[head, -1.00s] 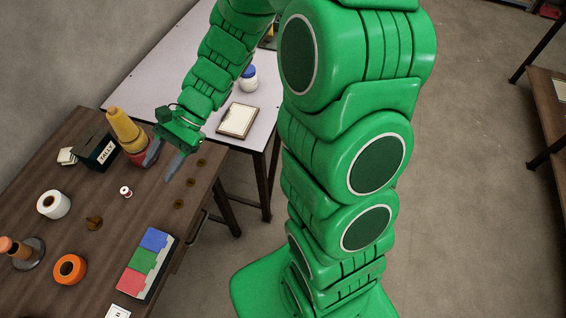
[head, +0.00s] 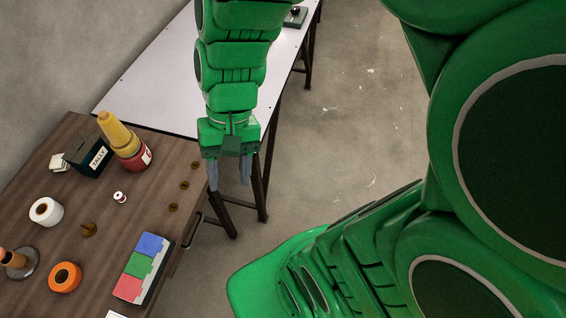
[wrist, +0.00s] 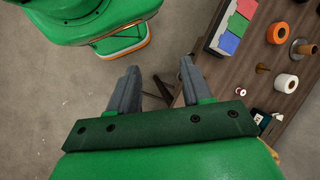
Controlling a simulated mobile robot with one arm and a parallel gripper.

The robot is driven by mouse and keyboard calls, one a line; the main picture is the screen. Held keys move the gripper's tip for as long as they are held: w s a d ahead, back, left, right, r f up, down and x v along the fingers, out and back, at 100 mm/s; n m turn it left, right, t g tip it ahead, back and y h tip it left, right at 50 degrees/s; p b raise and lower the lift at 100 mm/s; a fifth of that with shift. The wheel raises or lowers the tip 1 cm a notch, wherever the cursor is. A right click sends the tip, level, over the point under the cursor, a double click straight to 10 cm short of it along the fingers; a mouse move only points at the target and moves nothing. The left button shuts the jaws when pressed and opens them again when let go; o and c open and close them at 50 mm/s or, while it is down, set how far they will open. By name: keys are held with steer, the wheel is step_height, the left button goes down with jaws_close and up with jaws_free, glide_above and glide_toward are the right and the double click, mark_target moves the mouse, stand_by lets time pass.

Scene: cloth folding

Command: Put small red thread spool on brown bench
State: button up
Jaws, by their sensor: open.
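A small white spool with a red band (head: 120,197) stands on the brown wooden bench (head: 60,215), near the red pot. It also shows small in the wrist view (wrist: 240,91). My gripper (head: 229,186) is open and empty, with its fingers pointing down. It is to the right of the bench's right edge, over the gap by the white table's legs. In the wrist view the fingers of my gripper (wrist: 160,68) are apart, with floor and the bench edge beyond them. The spool is well off to the right of the fingers there.
The bench also holds a white roll (head: 45,211), an orange roll (head: 65,277), a dark tally box (head: 86,157), a red-and-yellow cone stack (head: 122,138), a coloured block tray (head: 143,268) and several brown discs. A white table (head: 160,85) adjoins behind.

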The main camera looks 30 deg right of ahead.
steer(key=s+d+r+n+t+h, duration=0.1)
steer(key=s+d+r+h, duration=0.2)
steer(key=s+d, duration=0.2)
steer(key=d, duration=0.3)
steer(key=shift+d+n+t, duration=0.2)
steer(key=shift+n+t, duration=0.1)
steer(key=shift+s, duration=0.1)
stand_by(0.7)
